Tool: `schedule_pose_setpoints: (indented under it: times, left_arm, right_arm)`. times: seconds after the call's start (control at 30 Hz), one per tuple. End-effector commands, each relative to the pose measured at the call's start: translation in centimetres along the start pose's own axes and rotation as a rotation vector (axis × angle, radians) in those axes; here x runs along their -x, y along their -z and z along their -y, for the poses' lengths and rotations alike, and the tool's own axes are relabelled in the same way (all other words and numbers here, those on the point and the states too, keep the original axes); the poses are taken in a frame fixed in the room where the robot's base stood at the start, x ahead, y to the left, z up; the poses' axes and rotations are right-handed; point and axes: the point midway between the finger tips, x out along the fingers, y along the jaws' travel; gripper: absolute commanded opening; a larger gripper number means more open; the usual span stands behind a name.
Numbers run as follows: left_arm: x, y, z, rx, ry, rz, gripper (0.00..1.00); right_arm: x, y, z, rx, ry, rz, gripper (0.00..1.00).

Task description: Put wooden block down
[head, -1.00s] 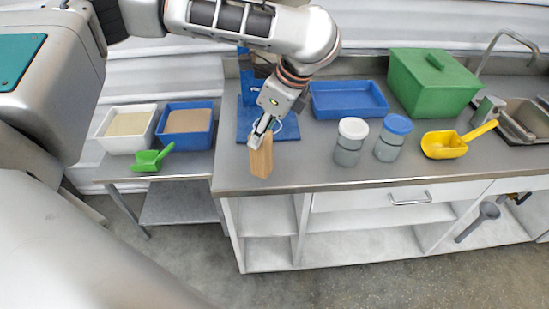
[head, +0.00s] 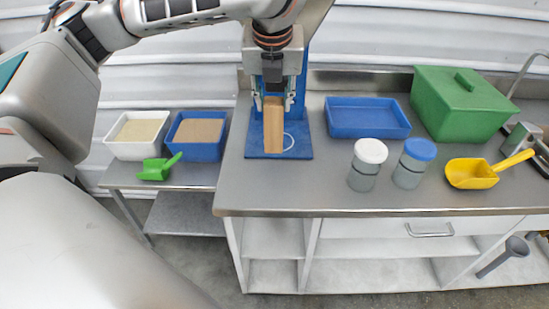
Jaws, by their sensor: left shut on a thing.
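The wooden block (head: 273,130) is a tan upright piece in the middle of the head view. My left gripper (head: 273,103) is shut on its upper part, one finger on each side. The block is in front of a blue stand whose flat base (head: 297,148) lies on the steel counter (head: 340,195). The block's lower end overlaps the base in the picture; I cannot tell whether it touches it. A white ring mark shows partly beside the block on the base. My right gripper is not in view.
Right of the stand are a blue tray (head: 368,130), two lidded jars (head: 366,170) (head: 413,168), a green box (head: 462,112) and a yellow scoop (head: 475,175). On a lower left table are a white bin (head: 137,150), a blue bin (head: 197,150) and a green scoop (head: 155,172). The counter's front strip is clear.

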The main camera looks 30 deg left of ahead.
Motion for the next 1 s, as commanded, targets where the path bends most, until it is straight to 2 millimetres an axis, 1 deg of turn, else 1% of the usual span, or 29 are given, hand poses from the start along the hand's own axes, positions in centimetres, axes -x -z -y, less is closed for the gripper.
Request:
schedule_pose_setpoints:
  times: [0.03, 0.2, 0.3, 0.4, 0.57, 0.67, 0.8, 0.9, 1.0]
  left_arm:
    - [-1.7, 0.7, 0.0, -0.001, -0.002, -0.004, 0.00]
    - [-5.5, 2.4, 0.0, 0.000, -0.002, -0.005, 0.00]
    - [-7.4, 3.1, 0.0, 0.001, -0.002, -0.006, 0.00]
    - [-8.6, 3.6, 0.0, 0.001, -0.001, -0.004, 0.00]
    - [-9.2, 3.8, 0.0, 0.002, 0.000, 0.000, 0.00]
    - [-9.9, 4.2, 0.0, 0.001, -0.001, -0.002, 0.00]
    - [-12.0, 5.0, 0.0, 0.001, -0.002, -0.005, 0.00]
    - [-13.1, 5.5, 0.0, 0.002, -0.002, -0.003, 0.00]
    - [-13.1, 5.5, 0.0, 0.003, 0.000, 0.000, 0.00]
  right_arm:
    - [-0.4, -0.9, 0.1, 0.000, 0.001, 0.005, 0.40]
    - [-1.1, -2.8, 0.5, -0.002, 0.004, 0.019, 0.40]
    - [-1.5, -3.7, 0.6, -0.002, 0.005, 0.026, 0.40]
    - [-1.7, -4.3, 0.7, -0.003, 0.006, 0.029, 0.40]
    - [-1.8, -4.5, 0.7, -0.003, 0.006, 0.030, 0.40]
    - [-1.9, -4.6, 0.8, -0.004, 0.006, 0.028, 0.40]
    - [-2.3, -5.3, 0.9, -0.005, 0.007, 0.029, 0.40]
    - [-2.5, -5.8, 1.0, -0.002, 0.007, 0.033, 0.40]
    - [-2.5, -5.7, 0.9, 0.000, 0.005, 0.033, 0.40]
